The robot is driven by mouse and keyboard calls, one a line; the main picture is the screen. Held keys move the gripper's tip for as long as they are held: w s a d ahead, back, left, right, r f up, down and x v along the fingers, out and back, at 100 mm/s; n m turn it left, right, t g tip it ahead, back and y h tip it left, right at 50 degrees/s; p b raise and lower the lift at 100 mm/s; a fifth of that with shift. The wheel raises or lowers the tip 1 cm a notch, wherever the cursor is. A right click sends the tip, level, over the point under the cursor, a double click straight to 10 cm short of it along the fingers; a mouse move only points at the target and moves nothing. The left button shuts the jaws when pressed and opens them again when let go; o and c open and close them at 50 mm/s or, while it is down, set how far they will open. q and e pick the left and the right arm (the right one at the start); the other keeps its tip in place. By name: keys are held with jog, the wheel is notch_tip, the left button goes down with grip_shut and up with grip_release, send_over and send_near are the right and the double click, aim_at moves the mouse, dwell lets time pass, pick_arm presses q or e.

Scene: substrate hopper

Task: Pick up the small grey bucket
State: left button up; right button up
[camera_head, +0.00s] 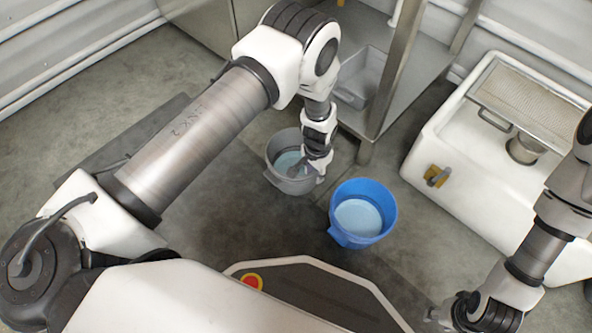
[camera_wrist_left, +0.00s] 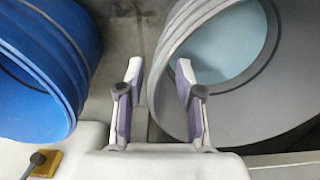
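The small grey bucket (camera_head: 288,184) stands upright on the floor, left of a blue bucket, with a pale blue surface inside. My left gripper (camera_head: 312,172) is at its right-hand rim in the head view and hides part of it. In the left wrist view my left gripper (camera_wrist_left: 159,75) is open, its two fingers apart. The grey bucket (camera_wrist_left: 250,112) is on the right there; its near wall edge appears between the fingers, one finger overlapping the bucket's mouth. I cannot tell whether they touch it. My right gripper (camera_head: 438,316) is low at the right, away from the buckets; its fingers are unclear.
The blue bucket (camera_head: 363,190) stands close to the right of the grey one; it also shows in the left wrist view (camera_wrist_left: 40,70). A metal stand with a leg (camera_head: 367,150) is just behind. A white hopper unit (camera_head: 430,145) stands right. Floor at left is mostly clear.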

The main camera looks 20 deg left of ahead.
pick_arm(q)
jog(key=shift+r, duration=0.2)
grip_shut()
